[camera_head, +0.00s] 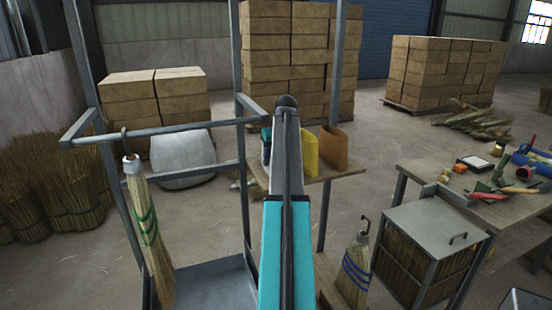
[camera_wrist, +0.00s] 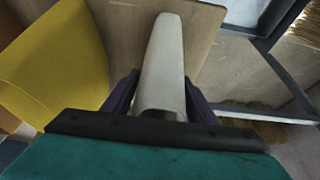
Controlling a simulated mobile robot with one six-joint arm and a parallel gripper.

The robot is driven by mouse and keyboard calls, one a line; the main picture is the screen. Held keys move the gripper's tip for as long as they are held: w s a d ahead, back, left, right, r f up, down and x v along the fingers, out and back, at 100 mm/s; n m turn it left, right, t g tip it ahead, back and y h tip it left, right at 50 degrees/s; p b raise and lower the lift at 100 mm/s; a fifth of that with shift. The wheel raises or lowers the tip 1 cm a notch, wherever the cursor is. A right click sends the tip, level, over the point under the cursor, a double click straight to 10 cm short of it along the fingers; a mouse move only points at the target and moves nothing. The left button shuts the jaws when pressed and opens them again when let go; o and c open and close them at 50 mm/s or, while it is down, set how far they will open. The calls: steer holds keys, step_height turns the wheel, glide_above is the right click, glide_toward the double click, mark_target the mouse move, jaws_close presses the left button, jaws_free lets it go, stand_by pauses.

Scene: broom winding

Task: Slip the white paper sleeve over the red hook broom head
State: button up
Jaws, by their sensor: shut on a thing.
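My gripper (camera_wrist: 160,97) is shut on the white paper sleeve (camera_wrist: 166,60), which stands out between its two dark fingers in the wrist view. The sleeve is over or on the brown shelf board (camera_wrist: 208,48); I cannot tell whether they touch. In the head view my own arm hides the gripper and the white sleeve. A broom head with green bands (camera_head: 146,222) hangs by a hook from the grey frame at left. Another with blue bands (camera_head: 355,272) stands upright at lower right. Their hooks look grey or dark; I cannot make out a red one.
Yellow (camera_head: 311,152) and orange (camera_head: 335,148) sleeves stand on the shelf (camera_head: 345,168); the yellow one (camera_wrist: 60,60) is close left of my gripper. Grey frame posts (camera_head: 333,90) flank the shelf. A tool table (camera_head: 425,172) and a caged box (camera_head: 435,225) stand at right.

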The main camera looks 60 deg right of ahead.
steer(key=shift+f, duration=0.2)
steer(key=o, duration=1)
steer(key=shift+b, duration=0.35)
steer(key=b+v, duration=0.2)
steer(key=v, duration=1.1)
steer(key=shift+s+a+r, duration=0.1)
steer(key=shift+s+r, duration=0.2)
